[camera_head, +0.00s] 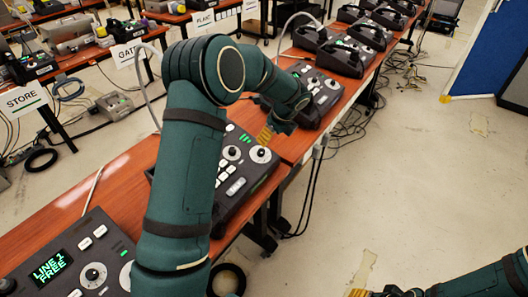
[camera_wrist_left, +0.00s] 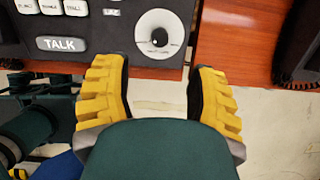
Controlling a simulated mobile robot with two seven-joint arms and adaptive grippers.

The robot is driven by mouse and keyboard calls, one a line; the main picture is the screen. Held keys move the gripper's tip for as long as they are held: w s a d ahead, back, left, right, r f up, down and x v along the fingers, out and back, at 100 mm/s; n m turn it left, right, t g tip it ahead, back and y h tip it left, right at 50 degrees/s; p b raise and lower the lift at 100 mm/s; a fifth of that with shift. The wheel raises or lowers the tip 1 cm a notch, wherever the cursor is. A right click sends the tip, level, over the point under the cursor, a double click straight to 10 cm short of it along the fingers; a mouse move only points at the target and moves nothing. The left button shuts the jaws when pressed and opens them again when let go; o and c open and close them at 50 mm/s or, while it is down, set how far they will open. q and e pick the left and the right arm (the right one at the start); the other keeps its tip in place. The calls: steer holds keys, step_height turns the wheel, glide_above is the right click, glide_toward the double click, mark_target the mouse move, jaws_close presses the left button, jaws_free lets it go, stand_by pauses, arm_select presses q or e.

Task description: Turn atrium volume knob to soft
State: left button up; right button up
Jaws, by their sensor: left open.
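A dark paging console (camera_head: 229,190) on the orange-brown table is partly hidden behind my left arm. It has a white round dial with a dark centre (camera_head: 261,155) at its right edge. In the left wrist view this knob (camera_wrist_left: 158,35) lies just beyond my fingertips, beside the TALK button (camera_wrist_left: 61,44). My left gripper (camera_head: 266,134) has yellow fingers; in the wrist view they are apart, with nothing between them (camera_wrist_left: 157,88). The gripper looks apart from the knob. No atrium name is readable. My right gripper (camera_head: 358,291) is only partly in view at the bottom edge.
Another console (camera_head: 92,262) reading LINE 1 FREE stands at lower left, and a further one (camera_head: 322,92) beyond the gripper. Several black phones (camera_head: 344,55) stand farther back. Signs STORE (camera_head: 23,99) and GATE mark tables at left. Cables hang from the table; floor at right is open.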

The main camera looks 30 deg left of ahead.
mark_target(261, 150)
arm_select(q)
steer(key=b+x, duration=0.1)
steer(key=x, duration=0.9)
steer(key=shift+f+b, duration=0.25)
steer(key=shift+b, duration=0.1)
jaws_close()
